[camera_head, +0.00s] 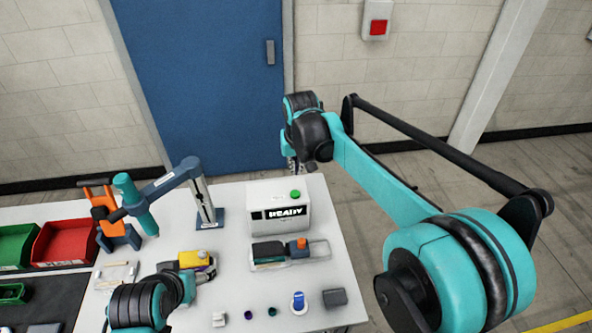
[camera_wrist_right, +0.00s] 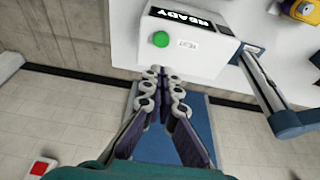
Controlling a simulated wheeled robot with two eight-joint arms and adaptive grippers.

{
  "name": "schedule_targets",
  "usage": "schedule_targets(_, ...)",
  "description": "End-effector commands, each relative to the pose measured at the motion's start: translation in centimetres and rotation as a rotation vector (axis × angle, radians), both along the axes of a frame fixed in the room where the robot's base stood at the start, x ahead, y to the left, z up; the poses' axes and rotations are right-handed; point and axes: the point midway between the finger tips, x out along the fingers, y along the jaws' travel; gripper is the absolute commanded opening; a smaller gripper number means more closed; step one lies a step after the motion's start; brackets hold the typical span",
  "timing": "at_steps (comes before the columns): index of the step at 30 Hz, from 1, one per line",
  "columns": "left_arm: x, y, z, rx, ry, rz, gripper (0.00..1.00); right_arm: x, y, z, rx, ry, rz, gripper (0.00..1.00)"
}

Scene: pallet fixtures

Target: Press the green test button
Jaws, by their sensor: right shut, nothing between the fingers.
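A white test box (camera_head: 263,222) with a black READY display stands on the white table. The green button (camera_head: 295,194) is on its top, at the right side. In the right wrist view, the green button (camera_wrist_right: 160,39) is beside a small TEST label.
Red (camera_head: 65,243) and green (camera_head: 17,245) bins are at far left. Small parts lie along the front.

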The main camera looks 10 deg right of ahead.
Motion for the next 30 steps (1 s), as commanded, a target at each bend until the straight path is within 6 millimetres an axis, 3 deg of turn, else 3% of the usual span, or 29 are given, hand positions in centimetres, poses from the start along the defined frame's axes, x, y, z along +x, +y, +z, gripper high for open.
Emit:
schedule_targets(9,0.0,0.0,-1.2,0.0,0.0,0.0,0.7,2.0,0.0,-6.8,0.0,0.0,0.0,0.0)
schedule_targets(15,0.0,0.0,-1.7,0.0,0.0,0.0,0.7,2.0,0.0,-9.6,0.0,0.0,0.0,0.0)
schedule_targets(30,0.0,0.0,-1.8,0.0,0.0,0.0,0.7,1.9,0.0,-10.6,0.0,0.0,0.0,0.0)
